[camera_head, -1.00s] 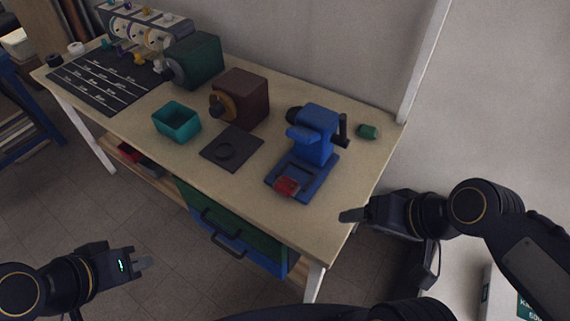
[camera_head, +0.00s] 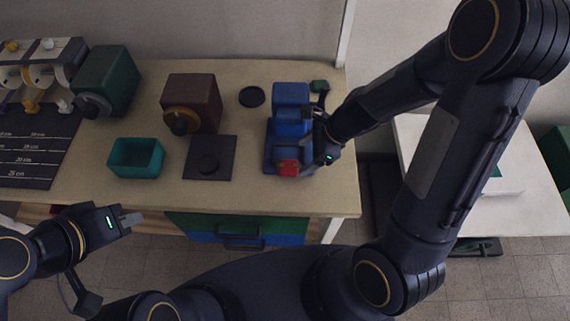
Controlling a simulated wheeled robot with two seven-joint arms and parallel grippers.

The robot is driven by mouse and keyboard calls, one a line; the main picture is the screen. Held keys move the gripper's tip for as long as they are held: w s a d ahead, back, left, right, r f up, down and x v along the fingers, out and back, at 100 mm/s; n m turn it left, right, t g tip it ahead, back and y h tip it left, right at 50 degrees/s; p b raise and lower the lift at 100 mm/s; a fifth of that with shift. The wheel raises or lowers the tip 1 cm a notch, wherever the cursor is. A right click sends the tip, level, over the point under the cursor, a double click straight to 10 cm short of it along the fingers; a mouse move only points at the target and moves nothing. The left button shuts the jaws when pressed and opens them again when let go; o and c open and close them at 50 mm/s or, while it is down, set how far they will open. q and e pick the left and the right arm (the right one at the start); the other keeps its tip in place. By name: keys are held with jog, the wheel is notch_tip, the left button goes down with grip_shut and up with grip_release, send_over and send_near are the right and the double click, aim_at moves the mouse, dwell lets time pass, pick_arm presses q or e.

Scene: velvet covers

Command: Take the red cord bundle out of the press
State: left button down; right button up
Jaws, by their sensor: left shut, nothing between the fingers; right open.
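The blue press (camera_head: 291,97) stands at the right end of the workbench. The red cord bundle (camera_head: 288,168) lies at the front of the press base, low between its parts. My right gripper (camera_head: 306,163) is open at the right side of the press, close beside the red bundle; its fingertips are partly hard to make out, and I cannot tell whether they touch the bundle. My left gripper (camera_head: 131,219) is shut and empty, in front of the bench at the left, away from the press.
A dark mat (camera_head: 225,170) with a round piece, a teal bin (camera_head: 136,172), a maroon machine (camera_head: 191,103) and a green machine (camera_head: 107,80) stand to the left. A green cylinder (camera_head: 319,86) and black disc (camera_head: 252,96) lie near the wall. Bare bench (camera_head: 240,196) shows in front.

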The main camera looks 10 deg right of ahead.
aim_at(291, 166)
jog(key=shift+d+b+x, duration=0.2)
jog(key=shift+b+x, duration=0.1)
jog(key=shift+x, duration=0.75)
jog(key=b+x, duration=0.1)
jog(key=x, duration=0.4)
jog(key=shift+w+a, duration=0.15)
jog(key=shift+r, duration=0.1)
jog(key=c, duration=1.1)
jog(key=shift+c, duration=0.2)
